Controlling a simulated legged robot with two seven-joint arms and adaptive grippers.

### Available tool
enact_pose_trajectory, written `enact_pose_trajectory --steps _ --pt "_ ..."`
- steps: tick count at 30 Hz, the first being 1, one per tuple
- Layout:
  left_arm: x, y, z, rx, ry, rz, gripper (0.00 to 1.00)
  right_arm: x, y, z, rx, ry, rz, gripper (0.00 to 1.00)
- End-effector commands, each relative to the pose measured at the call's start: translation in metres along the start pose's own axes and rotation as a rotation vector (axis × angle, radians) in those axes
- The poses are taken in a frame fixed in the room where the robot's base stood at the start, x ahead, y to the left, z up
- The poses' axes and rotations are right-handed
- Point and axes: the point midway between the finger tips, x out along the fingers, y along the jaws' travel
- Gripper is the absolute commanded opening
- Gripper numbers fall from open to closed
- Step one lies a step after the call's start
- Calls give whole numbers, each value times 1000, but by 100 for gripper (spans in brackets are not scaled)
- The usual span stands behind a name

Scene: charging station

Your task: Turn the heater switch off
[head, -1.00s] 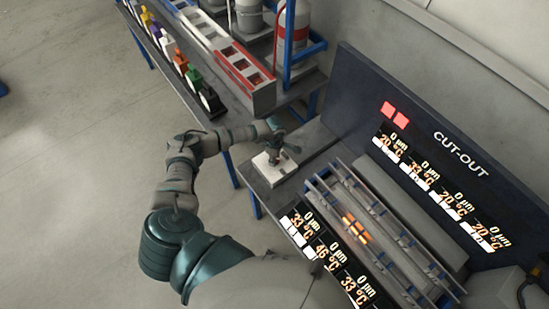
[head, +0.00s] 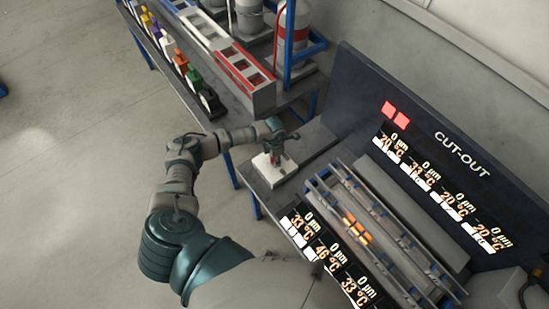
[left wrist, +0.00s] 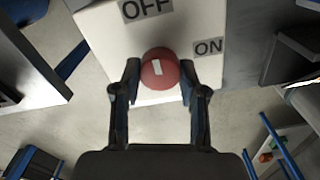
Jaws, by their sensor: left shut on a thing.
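The heater switch is a white box (head: 268,173) on the dark bench, left of the heater rails. In the left wrist view its face (left wrist: 108,50) carries an OFF label (left wrist: 147,9) at the top and an ON label (left wrist: 209,47) to the right. A round red knob (left wrist: 160,69) has a white bar mark that stands nearly upright in the picture, roughly in line with OFF. My left gripper (head: 277,156) is over the box; in the wrist view its fingers (left wrist: 160,78) are shut on the knob's two sides. My right gripper is in neither view.
Heater rails with a glowing orange element (head: 357,230) lie right of the box, beside temperature displays. The dark CUT-OUT panel (head: 350,75) stands behind. A shelf with a red-and-white rack (head: 247,80) and coloured bottles is at upper left. The floor at left is clear.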

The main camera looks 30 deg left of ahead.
Motion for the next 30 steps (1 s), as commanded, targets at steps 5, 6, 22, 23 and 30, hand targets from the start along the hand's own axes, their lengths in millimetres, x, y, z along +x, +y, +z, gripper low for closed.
enact_pose_trajectory --steps 5,6,22,23,30 --pt "-2 2 2 -30 -8 5 7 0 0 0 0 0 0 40" --pt "-2 2 2 -32 -8 5 7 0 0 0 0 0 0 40" --pt "-2 3 2 -35 -8 5 67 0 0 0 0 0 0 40" --pt "-2 2 2 -35 -7 4 67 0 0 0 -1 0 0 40" --pt "-3 1 0 -34 -5 3 67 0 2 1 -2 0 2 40"
